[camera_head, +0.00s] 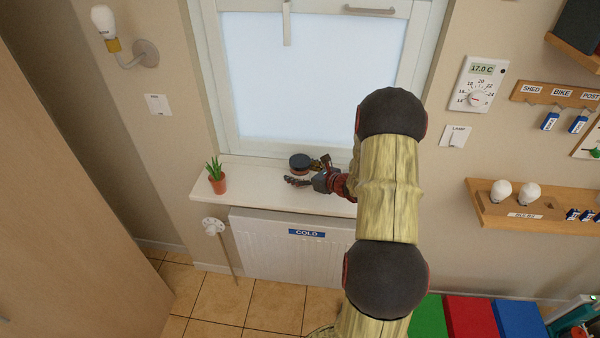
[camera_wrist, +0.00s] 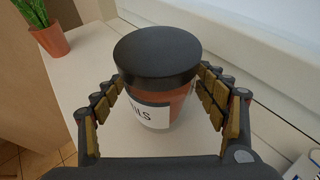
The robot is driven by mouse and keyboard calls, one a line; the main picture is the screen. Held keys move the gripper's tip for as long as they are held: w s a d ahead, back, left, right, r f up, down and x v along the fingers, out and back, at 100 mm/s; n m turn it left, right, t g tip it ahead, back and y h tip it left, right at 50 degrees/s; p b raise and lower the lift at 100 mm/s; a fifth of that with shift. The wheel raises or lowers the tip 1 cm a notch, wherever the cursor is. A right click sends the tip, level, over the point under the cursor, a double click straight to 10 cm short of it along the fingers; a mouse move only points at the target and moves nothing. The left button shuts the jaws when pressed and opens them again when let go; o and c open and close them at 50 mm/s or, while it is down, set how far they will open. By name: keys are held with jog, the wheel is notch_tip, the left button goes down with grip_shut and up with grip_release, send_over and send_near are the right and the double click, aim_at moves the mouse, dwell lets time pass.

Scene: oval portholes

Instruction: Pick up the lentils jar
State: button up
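The lentils jar (camera_wrist: 157,75) stands upright on the white windowsill, with a dark lid, reddish-brown contents and a white label whose visible letters end in "ILS". In the head view its dark lid (camera_head: 300,162) shows near the window, the rest partly hidden by my gripper. My gripper (camera_head: 308,172) reaches in from the right at sill height. In the wrist view its fingers (camera_wrist: 160,98) are spread, one on each side of the jar. A gap shows between the left finger and the jar; the right finger is very close, and I cannot tell if it touches.
A potted plant (camera_head: 217,178) stands on the sill (camera_head: 262,190) to the left of the jar; its terracotta pot (camera_wrist: 50,40) also shows in the wrist view. The window is right behind the jar. A radiator (camera_head: 275,250) labelled COLD is below. The sill between plant and jar is clear.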

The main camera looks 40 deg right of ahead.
jog(key=shift+r, duration=0.1)
jog(key=c, duration=1.5)
